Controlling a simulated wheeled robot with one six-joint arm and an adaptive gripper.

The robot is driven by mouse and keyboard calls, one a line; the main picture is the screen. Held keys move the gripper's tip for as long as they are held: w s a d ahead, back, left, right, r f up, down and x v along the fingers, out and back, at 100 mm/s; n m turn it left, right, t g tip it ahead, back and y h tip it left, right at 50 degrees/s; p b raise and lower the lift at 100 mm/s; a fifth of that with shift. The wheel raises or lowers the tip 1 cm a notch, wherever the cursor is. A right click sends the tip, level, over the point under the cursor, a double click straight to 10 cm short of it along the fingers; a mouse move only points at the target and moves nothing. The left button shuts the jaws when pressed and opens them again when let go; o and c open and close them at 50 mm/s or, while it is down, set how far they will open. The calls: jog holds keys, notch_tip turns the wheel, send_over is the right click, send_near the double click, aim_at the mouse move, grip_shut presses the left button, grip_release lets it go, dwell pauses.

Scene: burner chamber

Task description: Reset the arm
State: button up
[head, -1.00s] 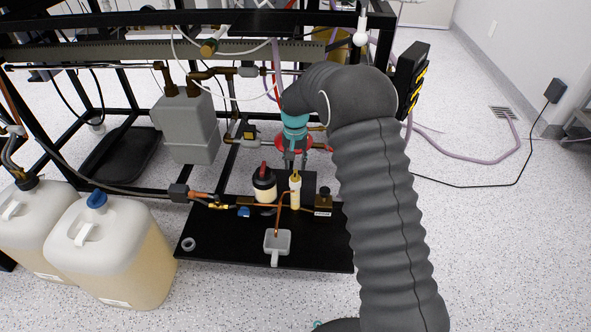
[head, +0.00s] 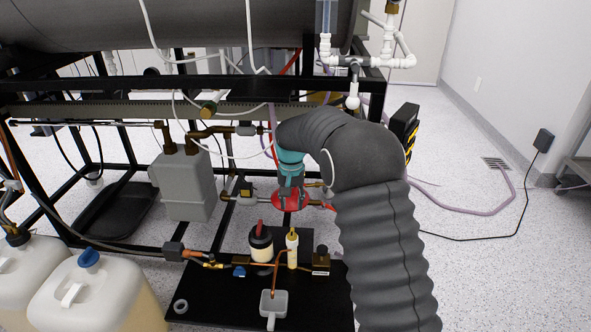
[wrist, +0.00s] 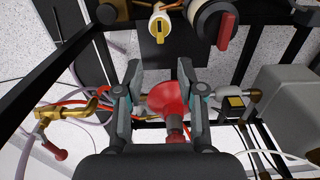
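My gripper (head: 290,205) hangs at the end of my dark ribbed arm, in front of a red round handle on the rig. In the wrist view my gripper (wrist: 160,72) has its two fingers spread apart with nothing held between them. The red handle (wrist: 168,97) shows through the gap between the fingers; I cannot tell how far behind them it is. In the head view the red handle (head: 277,204) is partly covered by the gripper.
A black board (head: 205,305) below carries a yellow-topped tube (head: 292,243), a red-handled dark-capped jar (head: 261,245) and a small grey box (head: 273,303). A grey meter (head: 183,185) and black frame stand behind. Jugs (head: 88,290) stand left; open floor (head: 475,265) lies right.

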jog(key=s+d+f+n, duration=0.2)
jog(key=s+f, duration=0.1)
jog(key=s, duration=0.2)
jog(key=s+d+r+t, duration=0.2)
jog(key=s+d+r, duration=0.3)
jog(key=s, duration=0.6)
jog(key=s+d+r+m+t, duration=0.1)
jog(key=s+d+r, duration=0.5)
jog(key=s+r, duration=0.3)
jog(key=s+d+r+t+p, duration=0.1)
jog(key=s+d+r, duration=0.5)
jog(key=s, duration=0.7)
jog(key=shift+s+d+r+t, duration=0.15)
jog(key=shift+d+r+t, duration=0.1)
jog(key=shift+r+t, duration=0.55)
